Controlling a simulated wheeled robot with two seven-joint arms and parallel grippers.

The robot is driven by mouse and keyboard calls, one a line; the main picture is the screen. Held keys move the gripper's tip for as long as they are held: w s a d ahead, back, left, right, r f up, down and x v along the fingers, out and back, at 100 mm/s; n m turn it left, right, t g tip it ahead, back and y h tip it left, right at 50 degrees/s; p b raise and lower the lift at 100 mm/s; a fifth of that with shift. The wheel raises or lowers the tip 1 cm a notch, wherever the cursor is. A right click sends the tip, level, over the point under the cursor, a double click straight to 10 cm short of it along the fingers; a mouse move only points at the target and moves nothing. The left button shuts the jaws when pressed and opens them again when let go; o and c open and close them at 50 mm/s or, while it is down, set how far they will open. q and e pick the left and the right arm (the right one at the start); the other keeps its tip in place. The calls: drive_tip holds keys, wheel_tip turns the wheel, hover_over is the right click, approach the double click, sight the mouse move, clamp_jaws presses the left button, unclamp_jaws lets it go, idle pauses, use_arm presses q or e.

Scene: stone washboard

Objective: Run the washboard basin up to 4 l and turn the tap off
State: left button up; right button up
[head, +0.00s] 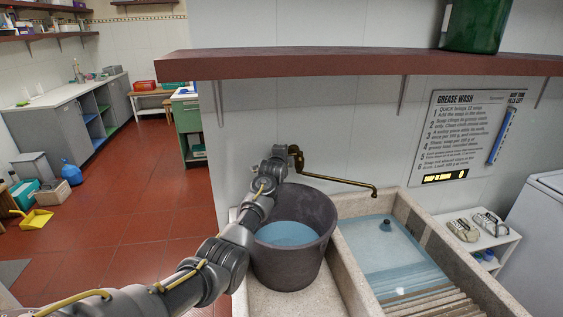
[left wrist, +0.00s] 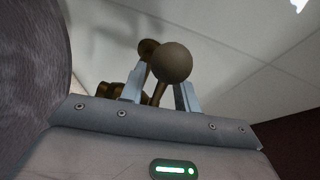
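The brass tap (head: 340,180) comes out of the wall, its spout tip over the right-hand stone basin (head: 420,220). I see no stream at the tip. My right gripper is out of view.
A dark bucket (head: 318,245) holding water stands in the left basin, close beside my left arm. A shelf (head: 350,62) runs above the tap.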

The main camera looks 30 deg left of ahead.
use_arm(q)
drive_tip(key=b+v, duration=0.1)
drive_tip(key=v, duration=0.8)
drive_tip(key=shift+s+b, duration=0.3)
drive_tip(key=shift+b, duration=0.1)
drive_tip(key=shift+d+r, duration=0.1)
